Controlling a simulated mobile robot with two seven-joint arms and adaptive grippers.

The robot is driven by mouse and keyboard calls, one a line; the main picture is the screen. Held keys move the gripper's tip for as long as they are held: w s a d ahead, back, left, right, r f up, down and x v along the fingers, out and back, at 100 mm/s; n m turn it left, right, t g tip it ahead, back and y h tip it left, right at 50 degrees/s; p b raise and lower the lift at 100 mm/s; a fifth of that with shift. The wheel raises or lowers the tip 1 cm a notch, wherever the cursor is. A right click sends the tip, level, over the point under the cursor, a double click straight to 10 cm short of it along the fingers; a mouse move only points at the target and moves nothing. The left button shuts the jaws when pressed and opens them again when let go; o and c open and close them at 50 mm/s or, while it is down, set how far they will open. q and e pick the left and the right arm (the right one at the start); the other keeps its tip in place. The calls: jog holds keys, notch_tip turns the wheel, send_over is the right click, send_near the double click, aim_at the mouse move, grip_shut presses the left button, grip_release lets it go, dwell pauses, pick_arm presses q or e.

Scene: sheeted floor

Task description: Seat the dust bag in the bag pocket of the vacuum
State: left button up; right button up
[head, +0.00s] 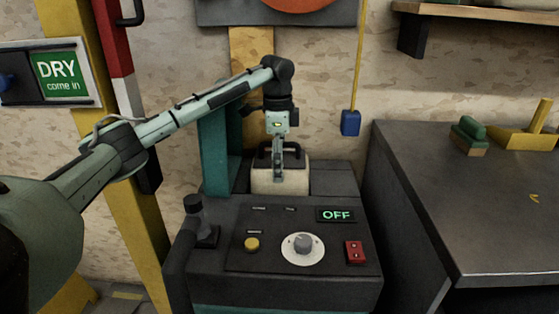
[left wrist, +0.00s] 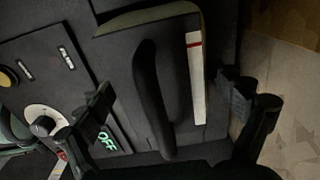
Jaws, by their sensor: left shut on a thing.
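The dust bag (head: 297,181) is a cream block with a dark top handle (head: 295,152). It stands upright at the back of the vacuum's dark console (head: 225,262). Its lower edge meets the console, so I cannot tell how deep it sits in the pocket, which is hidden. My left gripper (head: 278,178) points down in front of the bag and is shut on it. In the left wrist view the dark handle (left wrist: 152,100) lies between the fingers, beside a pale strip with a red mark (left wrist: 195,80). My right gripper is not in view.
The console has a round dial (head: 303,243), yellow button (head: 251,245), red switch (head: 355,252) and a green OFF display (head: 335,215). A teal column (head: 219,150) rises left of the bag. A dark bench (head: 470,205) stands at right. A dark hose (head: 180,255) is at left.

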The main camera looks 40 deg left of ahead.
pick_arm(q)
jog(key=f, duration=0.3)
jog(key=shift+s+d+f, duration=0.1)
jog(key=shift+s+d, duration=0.15)
jog(key=shift+s, duration=0.1)
jog(key=o, duration=1.1)
jog(key=shift+d+f, duration=0.1)
jog(key=r, duration=1.1)
jog(key=shift+w+r, duration=0.1)
jog(key=shift+w, duration=0.2)
jog(key=f, duration=0.5)
jog(key=shift+a+f, duration=0.2)
jog(key=shift+a, duration=0.1)
jog(key=shift+f, duration=0.15)
jog(key=shift+d, duration=0.1)
